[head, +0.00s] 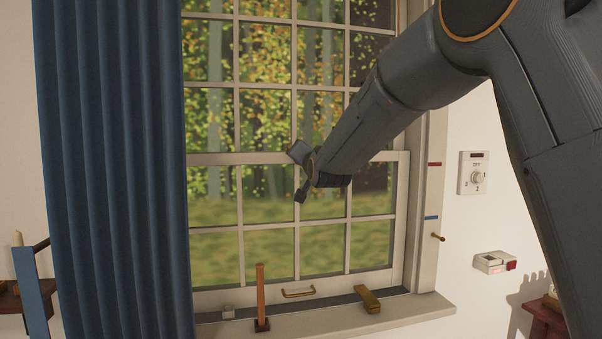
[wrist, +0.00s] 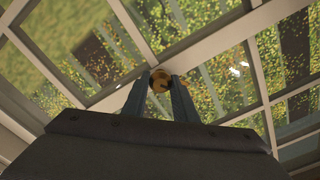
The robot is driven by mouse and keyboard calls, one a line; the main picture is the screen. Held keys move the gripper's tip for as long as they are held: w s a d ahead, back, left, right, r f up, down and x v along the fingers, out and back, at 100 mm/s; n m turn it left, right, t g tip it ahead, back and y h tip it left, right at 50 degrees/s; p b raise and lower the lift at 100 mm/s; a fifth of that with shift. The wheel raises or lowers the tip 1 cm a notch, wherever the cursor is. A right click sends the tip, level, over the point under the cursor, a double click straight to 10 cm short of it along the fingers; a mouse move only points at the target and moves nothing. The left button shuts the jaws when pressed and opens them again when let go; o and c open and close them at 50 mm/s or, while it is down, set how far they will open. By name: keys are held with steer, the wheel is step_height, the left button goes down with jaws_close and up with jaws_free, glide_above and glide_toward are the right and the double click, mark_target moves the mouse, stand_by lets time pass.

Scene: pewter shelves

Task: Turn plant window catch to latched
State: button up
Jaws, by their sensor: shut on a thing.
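The window catch (wrist: 160,80) is a small round brass piece at the window's meeting rail, in the middle of the wrist view. My gripper (wrist: 160,88) has its two blue-grey fingers on either side of it and is shut on it. In the head view my gripper (head: 300,172) is at the middle rail of the sash window (head: 402,220). There the catch is hidden behind my gripper. I cannot tell which way the catch is turned.
A blue curtain (head: 115,150) hangs left of the window. A dial (head: 474,173) and a small white box (head: 492,262) are on the right wall.

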steer(key=m+b, duration=0.4)
steer(key=b, duration=0.1)
steer(key=shift+f, duration=0.25)
steer(key=m+b, duration=0.3)
steer(key=shift+r, duration=0.1)
steer(key=shift+b, duration=0.3)
steer(key=o, duration=1)
steer(key=shift+o, duration=0.2)
steer(key=shift+s+d, duration=0.1)
steer(key=b+v, duration=0.1)
steer(key=v, duration=0.6)
steer(key=shift+s+b, duration=0.3)
steer(key=shift+d+r, duration=0.1)
